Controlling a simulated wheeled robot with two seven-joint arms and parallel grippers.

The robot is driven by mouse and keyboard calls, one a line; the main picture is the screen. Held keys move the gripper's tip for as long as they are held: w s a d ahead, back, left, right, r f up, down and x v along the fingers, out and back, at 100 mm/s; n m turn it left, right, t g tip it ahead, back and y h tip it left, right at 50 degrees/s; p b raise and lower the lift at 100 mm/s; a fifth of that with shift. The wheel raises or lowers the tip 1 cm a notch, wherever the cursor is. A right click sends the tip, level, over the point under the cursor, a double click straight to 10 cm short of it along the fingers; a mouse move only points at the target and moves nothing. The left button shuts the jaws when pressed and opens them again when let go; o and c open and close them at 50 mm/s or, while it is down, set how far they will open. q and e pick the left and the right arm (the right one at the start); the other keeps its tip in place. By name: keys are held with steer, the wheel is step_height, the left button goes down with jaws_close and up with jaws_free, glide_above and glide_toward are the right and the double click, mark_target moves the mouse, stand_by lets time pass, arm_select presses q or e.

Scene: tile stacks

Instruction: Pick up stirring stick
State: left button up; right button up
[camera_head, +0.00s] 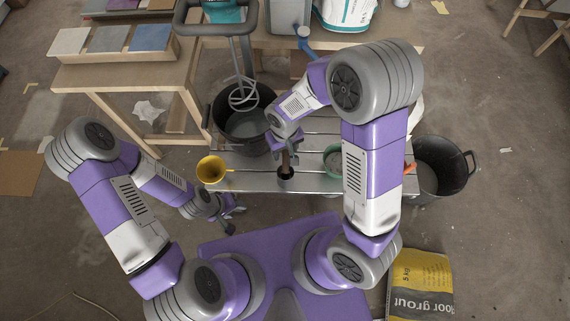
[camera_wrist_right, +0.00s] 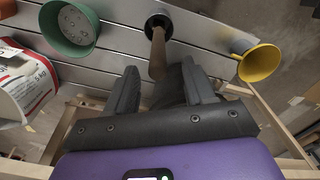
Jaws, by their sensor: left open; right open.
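The wooden stirring stick (camera_head: 286,161) stands in a small black cup (camera_head: 286,174) on the slatted metal bench. In the right wrist view the stick (camera_wrist_right: 157,55) rises out of the cup (camera_wrist_right: 150,20) towards the camera. My right gripper (camera_head: 287,146) is above the cup. In the right wrist view its fingers (camera_wrist_right: 160,82) are apart, with the stick's top end between their tips; I cannot tell whether either finger touches it. My left gripper (camera_head: 230,213) is open and empty, low in front of the bench's left end, away from the stick.
A yellow funnel-like cup (camera_head: 211,170) stands left of the stick, and a green container (camera_head: 333,155) stands right. Black buckets (camera_head: 244,127) (camera_head: 440,165) flank the bench (camera_head: 255,185). A mixer with a whisk (camera_head: 243,92) hangs over the left bucket. A grout bag (camera_head: 420,285) lies at the front right.

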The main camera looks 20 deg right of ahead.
mark_target(286, 156)
step_height(286, 156, down, 5)
steer(key=shift+d+r+b, duration=0.15)
steer(key=shift+b, duration=0.75)
steer(key=shift+r, duration=0.1)
jaws_close()
